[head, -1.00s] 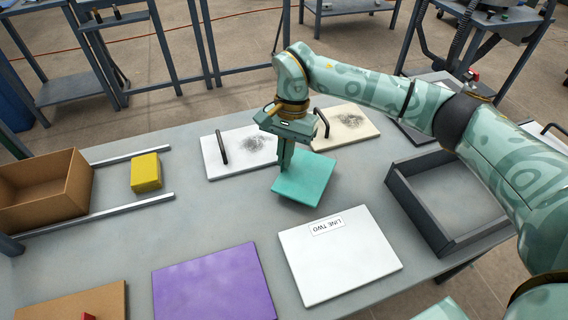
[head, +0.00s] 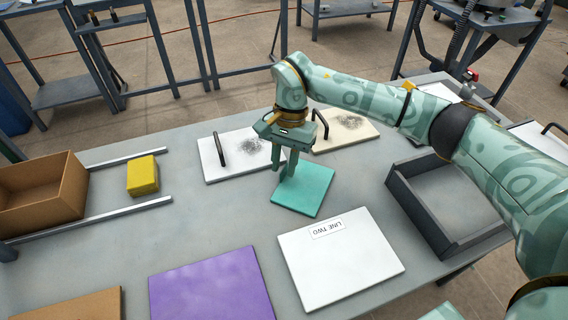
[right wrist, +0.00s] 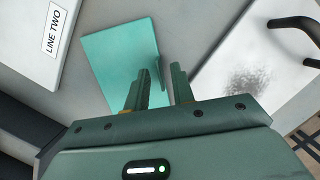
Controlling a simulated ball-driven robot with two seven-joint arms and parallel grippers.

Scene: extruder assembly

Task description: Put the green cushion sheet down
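The green cushion sheet (head: 306,190) lies flat on the grey table, between the white boards. It also shows in the right wrist view (right wrist: 115,62). My right gripper (head: 286,174) is over the sheet's back left edge, fingers pointing down. In the right wrist view its two fingers (right wrist: 163,82) stand apart with a gap between them, near one edge of the sheet. I see nothing clamped between them. Whether a fingertip still touches the sheet I cannot tell. My left gripper is not in view.
A white board labelled LINE TWO (head: 340,258) lies in front of the sheet, a purple sheet (head: 210,286) to its left. Two handled boards (head: 236,168) (head: 345,138) lie behind. A grey tray (head: 447,240) is at right, a yellow block (head: 143,176) and brown box (head: 42,192) at left.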

